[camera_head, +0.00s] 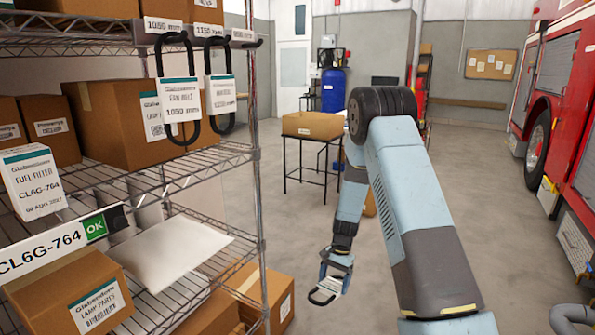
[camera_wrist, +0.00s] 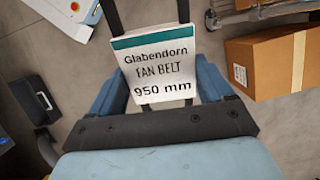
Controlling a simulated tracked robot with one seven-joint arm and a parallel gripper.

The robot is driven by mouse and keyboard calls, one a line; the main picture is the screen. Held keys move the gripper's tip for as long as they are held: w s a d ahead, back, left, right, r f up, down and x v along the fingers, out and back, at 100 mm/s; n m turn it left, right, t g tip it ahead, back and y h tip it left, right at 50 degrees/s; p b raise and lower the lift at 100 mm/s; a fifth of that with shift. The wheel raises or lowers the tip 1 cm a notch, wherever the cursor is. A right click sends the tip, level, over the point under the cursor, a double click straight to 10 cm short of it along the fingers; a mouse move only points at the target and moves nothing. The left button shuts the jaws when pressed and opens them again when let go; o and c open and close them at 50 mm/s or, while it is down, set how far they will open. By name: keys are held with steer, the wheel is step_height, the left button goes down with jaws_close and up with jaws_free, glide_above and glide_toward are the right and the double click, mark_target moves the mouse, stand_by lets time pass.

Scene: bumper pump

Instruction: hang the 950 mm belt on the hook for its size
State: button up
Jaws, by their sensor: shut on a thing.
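My gripper (camera_head: 334,276) hangs low over the floor in the head view, to the right of the shelf rack. It is shut on the 950 mm belt (camera_wrist: 182,12), a black loop in a white and teal sleeve. In the wrist view the sleeve (camera_wrist: 155,72) reads "FAN BELT 950 mm" between the blue fingers. Two belts in sleeves, a left one (camera_head: 179,105) and a right one (camera_head: 221,95), hang from black hooks on the rack. A third hook (camera_head: 258,43) at the rack's right end looks bare. Size labels sit above the hooks; the left one (camera_head: 163,25) reads about 1050 mm.
The wire rack (camera_head: 262,190) stands at left with cartons, a filter box (camera_head: 33,182) and a white sheet (camera_head: 165,250). Cartons also show under it. A table with a carton (camera_head: 312,125) stands behind my arm. A red truck (camera_head: 555,110) is at right. The floor between is open.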

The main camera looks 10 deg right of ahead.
steer(key=w+a+r+m+t+y, duration=0.1)
steer(key=a+r+m+t+y, duration=0.3)
steer(key=r, duration=0.7)
steer(key=w+a+r+m+t+y, duration=0.1)
steer(key=a+r+m+y, duration=0.3)
steer(key=r, duration=0.7)
steer(key=w+a+r+m+t+y, duration=0.15)
steer(key=r+m, duration=0.45)
steer(key=r, duration=0.6)
steer(key=s+a+r+m+t+y, duration=0.15)
steer(key=s+r+t, duration=0.25)
steer(key=r, duration=1)
steer(key=s+a+r+m+t+y, duration=0.1)
steer(key=s+a+r+m+t, duration=0.15)
steer(key=r, duration=1.15)
steer(key=f+x, duration=0.1)
steer(key=x, duration=0.9)
steer(key=shift+n+t, duration=0.3)
steer(key=shift+n, duration=0.1)
steer(key=shift+f, duration=0.2)
